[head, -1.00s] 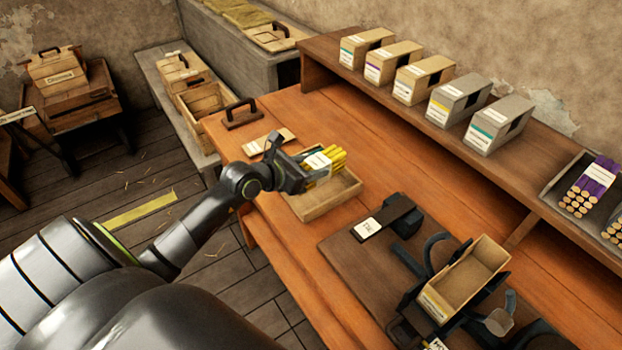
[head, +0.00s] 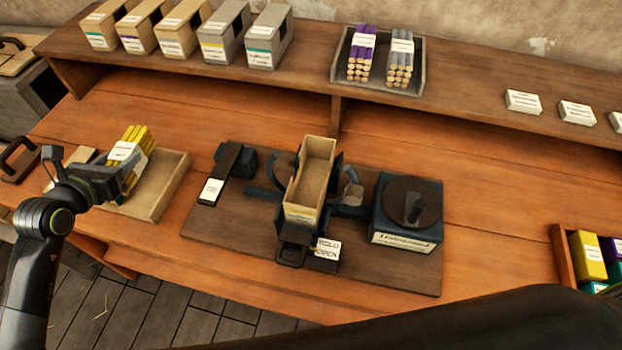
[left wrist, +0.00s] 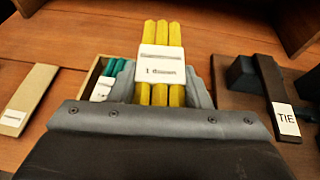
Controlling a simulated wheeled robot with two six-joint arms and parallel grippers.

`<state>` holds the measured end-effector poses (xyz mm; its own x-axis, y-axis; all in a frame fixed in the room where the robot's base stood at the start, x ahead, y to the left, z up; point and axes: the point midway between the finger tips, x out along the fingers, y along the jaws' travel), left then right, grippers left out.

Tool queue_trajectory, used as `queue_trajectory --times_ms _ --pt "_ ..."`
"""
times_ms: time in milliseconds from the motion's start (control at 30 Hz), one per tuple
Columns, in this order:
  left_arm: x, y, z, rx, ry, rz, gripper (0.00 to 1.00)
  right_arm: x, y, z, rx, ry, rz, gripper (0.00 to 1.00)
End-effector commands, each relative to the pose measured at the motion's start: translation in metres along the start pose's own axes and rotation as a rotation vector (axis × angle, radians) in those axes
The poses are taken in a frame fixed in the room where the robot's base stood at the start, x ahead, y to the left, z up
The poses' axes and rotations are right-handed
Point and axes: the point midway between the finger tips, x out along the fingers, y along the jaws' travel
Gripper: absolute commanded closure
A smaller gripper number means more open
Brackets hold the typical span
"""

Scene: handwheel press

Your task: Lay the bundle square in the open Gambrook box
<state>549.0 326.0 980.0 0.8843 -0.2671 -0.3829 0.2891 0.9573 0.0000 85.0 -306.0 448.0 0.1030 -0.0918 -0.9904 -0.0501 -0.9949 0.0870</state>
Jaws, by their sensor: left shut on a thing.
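A bundle of yellow pencils (head: 135,145) with a white band is in my left gripper (head: 108,182), which is shut on it. The bundle is tilted over a shallow wooden tray (head: 172,188) at the left of the bench. In the left wrist view the bundle (left wrist: 160,95) lies between the grey fingers (left wrist: 160,90), its band reading "1 dozen". An open, empty tan box (head: 316,165) stands in the dark holder of the press, well right of the gripper. Its front label is too small to read. My right gripper is not in view.
A teal bundle (left wrist: 103,72) shows in the tray in the left wrist view. Between tray and box is a dark bar marked "TIE" (head: 224,165). A round-topped dark block (head: 410,210) stands right of the box. Closed boxes (head: 220,35) and a grey bundle tray (head: 340,75) line the shelf.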

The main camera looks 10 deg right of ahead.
Motion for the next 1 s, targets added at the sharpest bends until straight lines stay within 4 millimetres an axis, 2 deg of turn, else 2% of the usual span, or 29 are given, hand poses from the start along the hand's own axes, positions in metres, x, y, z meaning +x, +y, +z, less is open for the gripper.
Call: queue_trajectory --times_ms 567,800,1000 --pt "0.001 0.0 -0.001 -0.001 -0.001 0.0 0.85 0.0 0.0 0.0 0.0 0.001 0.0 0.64" --pt "0.015 0.0 -0.035 -0.006 0.0 -0.001 0.85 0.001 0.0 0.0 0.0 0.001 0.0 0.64" --pt "0.022 0.0 -0.054 -0.003 0.001 0.0 0.85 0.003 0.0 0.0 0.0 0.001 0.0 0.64"
